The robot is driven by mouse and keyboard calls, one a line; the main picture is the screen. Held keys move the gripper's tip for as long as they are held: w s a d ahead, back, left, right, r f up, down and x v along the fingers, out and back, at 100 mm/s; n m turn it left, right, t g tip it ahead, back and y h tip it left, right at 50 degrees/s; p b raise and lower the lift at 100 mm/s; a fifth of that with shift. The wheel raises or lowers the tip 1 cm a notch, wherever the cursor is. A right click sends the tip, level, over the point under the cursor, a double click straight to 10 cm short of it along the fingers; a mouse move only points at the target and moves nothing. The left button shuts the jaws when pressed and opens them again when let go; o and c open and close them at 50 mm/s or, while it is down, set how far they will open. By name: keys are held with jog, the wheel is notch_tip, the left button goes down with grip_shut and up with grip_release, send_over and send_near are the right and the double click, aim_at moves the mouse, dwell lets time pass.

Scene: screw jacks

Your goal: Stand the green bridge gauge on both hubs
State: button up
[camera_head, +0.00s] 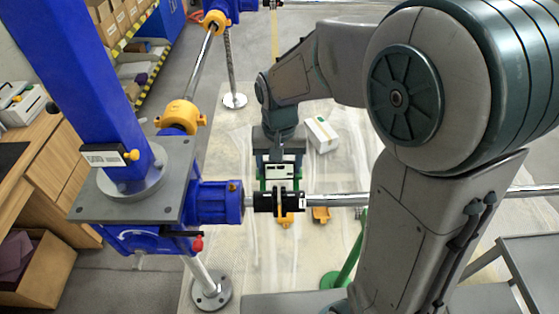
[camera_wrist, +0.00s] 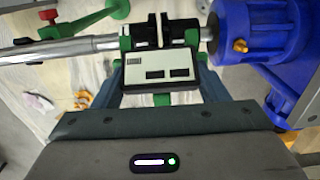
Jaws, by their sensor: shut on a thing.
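The green bridge gauge has a cream face with two dark windows and green legs; it shows in the wrist view (camera_wrist: 158,68) and in the head view (camera_head: 279,172). My gripper (camera_wrist: 160,84) is shut on the gauge, one blue-grey finger on each side; it also shows in the head view (camera_head: 280,160). Two black hubs, left (camera_head: 263,201) and right (camera_head: 297,200), sit face to face on the shaft line with a thin light part between them. The gauge is right beside the hubs, its green legs at their outer parts. I cannot tell whether the legs touch the hubs.
A blue screw jack gearbox (camera_head: 215,201) adjoins the hubs, with a grey plate (camera_head: 160,180) and blue column (camera_head: 90,80). A steel shaft (camera_head: 345,199) runs right on a green stand (camera_head: 350,255). A white box (camera_head: 320,133) lies beyond the shaft.

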jog(key=shift+f+b, duration=1.8)
jog(key=shift+f, duration=0.9)
jog(key=shift+f+b, duration=0.4)
jog(key=shift+f, duration=0.15)
jog(key=o, duration=1.3)
jog(key=shift+r, duration=0.1)
notch_tip(320, 180, up, 14)
jog(key=shift+f, duration=0.15)
jog(key=s+d+f+t, duration=0.1)
jog(key=s+d+f, duration=0.1)
jog(key=s+d, duration=0.2)
jog(key=s+d+f+t, duration=0.1)
jog(key=s+d, duration=0.3)
jog(key=s+d+f+t, duration=0.1)
jog(key=s+d+f, duration=0.1)
jog(key=s+d, duration=0.2)
jog(key=shift+s+f, duration=0.1)
jog(key=shift+f, duration=0.2)
